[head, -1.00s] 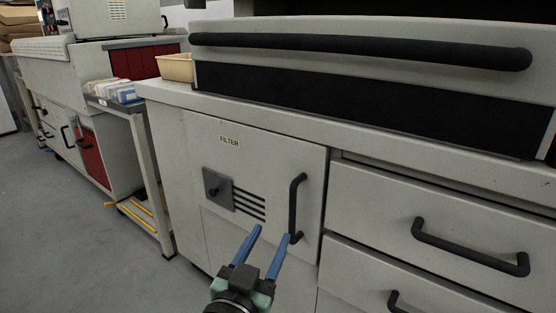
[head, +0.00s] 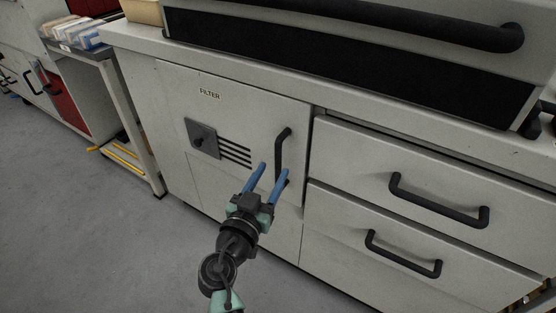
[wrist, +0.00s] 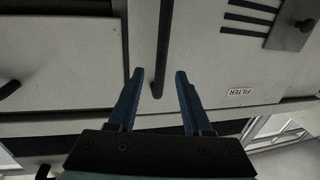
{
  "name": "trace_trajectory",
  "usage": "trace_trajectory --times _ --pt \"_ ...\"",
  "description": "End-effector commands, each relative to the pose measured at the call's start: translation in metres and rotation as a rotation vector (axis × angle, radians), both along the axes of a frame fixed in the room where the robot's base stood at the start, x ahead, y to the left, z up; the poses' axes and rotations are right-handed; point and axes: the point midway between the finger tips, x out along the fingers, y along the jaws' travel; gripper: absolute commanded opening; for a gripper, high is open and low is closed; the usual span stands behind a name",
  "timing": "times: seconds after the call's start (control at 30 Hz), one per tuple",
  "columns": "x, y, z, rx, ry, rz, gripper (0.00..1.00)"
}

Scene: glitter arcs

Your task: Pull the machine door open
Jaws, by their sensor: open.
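The machine door (head: 240,125) is a pale grey panel labelled FILTER, flush with the cabinet front and shut. Its upright black bar handle (head: 281,150) is on the door's right side; it also shows in the wrist view (wrist: 163,40). My gripper (head: 274,169) has two blue fingers, apart and empty, close in front of the handle's lower part. In the wrist view my gripper (wrist: 160,74) has the handle running between its fingers in the picture. I cannot tell whether the fingertips reach past the bar. The right finger hides part of the handle's lower end.
A square plate with a black knob (head: 203,140) and dark slots lie left of the handle. Drawers with black handles (head: 437,202) are to the right. A counter edge (head: 200,65) juts above. A small table (head: 130,110) stands left; grey floor is open in front.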

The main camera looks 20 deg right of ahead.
Motion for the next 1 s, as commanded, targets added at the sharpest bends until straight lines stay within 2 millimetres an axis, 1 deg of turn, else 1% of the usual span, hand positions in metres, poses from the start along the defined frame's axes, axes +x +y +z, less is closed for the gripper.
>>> trace_trajectory --times 0.03,0.1,0.3,0.43,0.67,0.7,0.97,1.0 --pt "0.009 -0.008 0.000 -0.001 -0.002 -0.002 0.50" --pt "0.018 -0.016 0.000 -0.001 -0.002 -0.002 0.50" --pt "0.035 -0.030 0.000 0.000 0.000 0.001 0.50" --pt "0.038 -0.033 0.000 0.000 0.000 0.001 0.50" --pt "0.039 -0.033 0.000 0.000 0.000 0.001 0.50" --pt "0.039 -0.033 0.000 0.000 0.000 0.001 0.48" --pt "0.039 -0.033 0.000 0.000 0.000 0.001 0.01" --pt "0.039 -0.033 0.000 0.000 0.000 0.001 0.00"
